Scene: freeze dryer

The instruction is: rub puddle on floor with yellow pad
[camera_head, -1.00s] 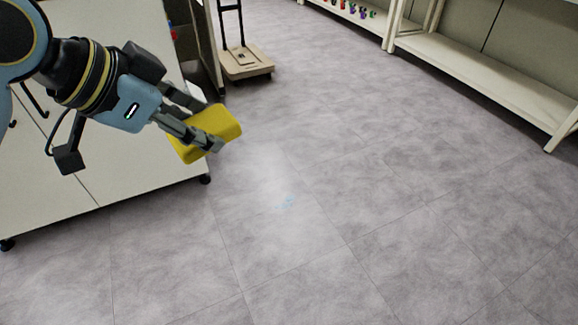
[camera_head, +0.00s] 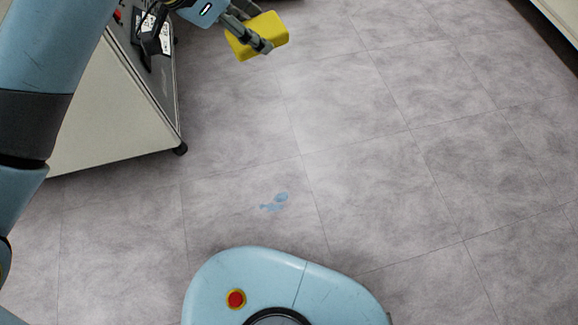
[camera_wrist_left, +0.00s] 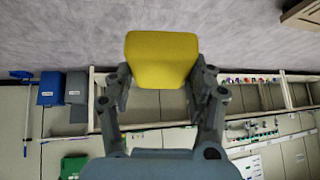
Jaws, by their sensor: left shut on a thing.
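The yellow pad (camera_head: 262,33) is held up in the air near the top of the head view. My left gripper (camera_head: 262,42) is shut on it, with a finger on each side. In the left wrist view the pad (camera_wrist_left: 160,58) sits between the two fingers (camera_wrist_left: 163,88). The puddle (camera_head: 274,202) is a small light-blue patch on the grey floor, just beyond my base. The pad is well apart from the puddle, farther away and above the floor. My right gripper is not in view.
A white cabinet on casters (camera_head: 120,115) stands at the left, with items on its top. Grey tiled floor (camera_head: 380,170) is clear to the right of the puddle. Shelving (camera_wrist_left: 75,120) and a blue bin (camera_wrist_left: 50,90) show in the wrist view.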

